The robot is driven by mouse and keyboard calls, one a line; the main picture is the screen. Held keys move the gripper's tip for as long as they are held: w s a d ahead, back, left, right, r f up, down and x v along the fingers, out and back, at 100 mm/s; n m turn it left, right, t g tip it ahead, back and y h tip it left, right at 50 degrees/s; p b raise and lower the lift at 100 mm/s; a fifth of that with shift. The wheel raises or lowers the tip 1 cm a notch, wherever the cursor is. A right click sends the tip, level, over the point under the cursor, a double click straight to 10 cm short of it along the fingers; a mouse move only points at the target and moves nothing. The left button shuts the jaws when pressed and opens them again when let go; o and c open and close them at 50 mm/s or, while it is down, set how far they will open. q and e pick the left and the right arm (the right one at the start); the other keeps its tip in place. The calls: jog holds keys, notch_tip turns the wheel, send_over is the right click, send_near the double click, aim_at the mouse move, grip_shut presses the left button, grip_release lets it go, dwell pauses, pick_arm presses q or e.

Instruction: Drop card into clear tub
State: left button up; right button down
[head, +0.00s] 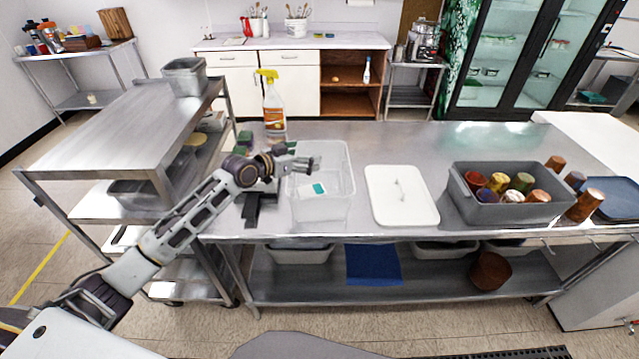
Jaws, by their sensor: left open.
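The clear tub (337,209) stands on the steel table, left of the white lid. A small white and teal card (314,190) shows inside the tub's outline, low down and tilted in the picture; I cannot tell whether it lies on the tub's floor or is still falling. My left gripper (314,164) is over the tub's left part, open and apart from the card. My right gripper is not in view.
A spray bottle (273,108) stands behind the tub on the left. A white lid (401,196) with a handle lies to the right. A grey bin (512,205) of colored cups and several brown cups stand farther right. A steel cart (125,130) is at left.

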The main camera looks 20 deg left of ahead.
pick_arm(q)
jog(key=v, duration=0.7)
dwell(0.3)
dwell(0.9)
